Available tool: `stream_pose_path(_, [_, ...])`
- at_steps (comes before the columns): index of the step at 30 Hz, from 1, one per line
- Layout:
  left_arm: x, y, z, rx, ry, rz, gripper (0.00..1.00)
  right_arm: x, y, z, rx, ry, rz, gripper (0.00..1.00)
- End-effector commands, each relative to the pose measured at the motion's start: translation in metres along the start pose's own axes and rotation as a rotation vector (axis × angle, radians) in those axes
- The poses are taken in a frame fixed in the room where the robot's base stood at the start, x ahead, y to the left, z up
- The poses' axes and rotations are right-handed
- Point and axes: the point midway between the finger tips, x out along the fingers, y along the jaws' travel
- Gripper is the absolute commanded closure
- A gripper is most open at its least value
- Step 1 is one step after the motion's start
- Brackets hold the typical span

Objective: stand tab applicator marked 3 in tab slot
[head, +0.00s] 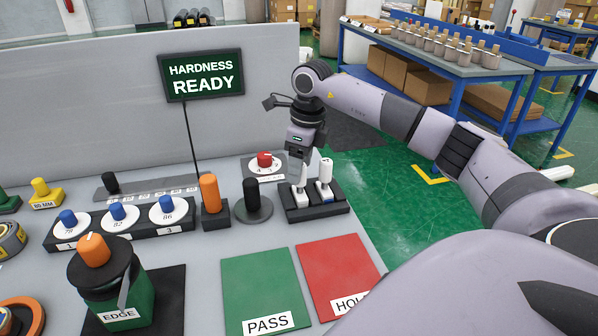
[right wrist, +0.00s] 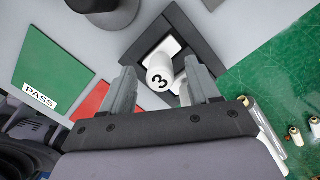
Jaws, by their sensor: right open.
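My right gripper (head: 303,172) points down over a black two-place holder (head: 335,207) at the right end of the bench. In the right wrist view its fingers (right wrist: 163,92) are apart. A white tab applicator marked 3 (right wrist: 158,77) shows between the fingers, its round end toward the camera. I see no clear grip on it. The black holder also shows there (right wrist: 195,55). The fingers partly hide the left place. My left gripper is not in view.
A black cylinder on a round base (head: 251,195) and a red-topped dial (head: 264,160) stand near the holder. Green PASS (head: 262,280) and red HOLD (head: 335,265) mats lie in front. A screen (head: 202,76) reads HARDNESS READY. Several blue-knobbed pieces stand in a rack at left.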

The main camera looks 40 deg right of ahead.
Motion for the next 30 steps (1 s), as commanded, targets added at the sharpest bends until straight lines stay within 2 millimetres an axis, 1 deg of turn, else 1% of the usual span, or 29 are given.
stream_pose_path(1, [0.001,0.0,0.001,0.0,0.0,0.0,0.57,-0.01,-0.001,0.001,0.0,-0.004,-0.002,0.39])
stream_pose_path(3, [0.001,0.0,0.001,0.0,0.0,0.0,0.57,-0.021,-0.001,0.001,0.0,-0.003,-0.003,0.39])
stream_pose_path(6, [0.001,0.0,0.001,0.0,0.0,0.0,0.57,-0.035,0.0,0.001,0.001,-0.003,-0.002,0.39])
stream_pose_path(9, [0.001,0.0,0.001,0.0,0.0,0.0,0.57,-0.044,0.0,0.0,0.001,-0.001,-0.001,0.39])
stream_pose_path(13, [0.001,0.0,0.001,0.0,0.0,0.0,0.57,-0.048,0.0,0.0,0.001,-0.001,-0.001,0.39])
stream_pose_path(30, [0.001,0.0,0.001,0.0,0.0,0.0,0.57,-0.047,0.0,0.0,0.0,0.0,-0.001,0.39])
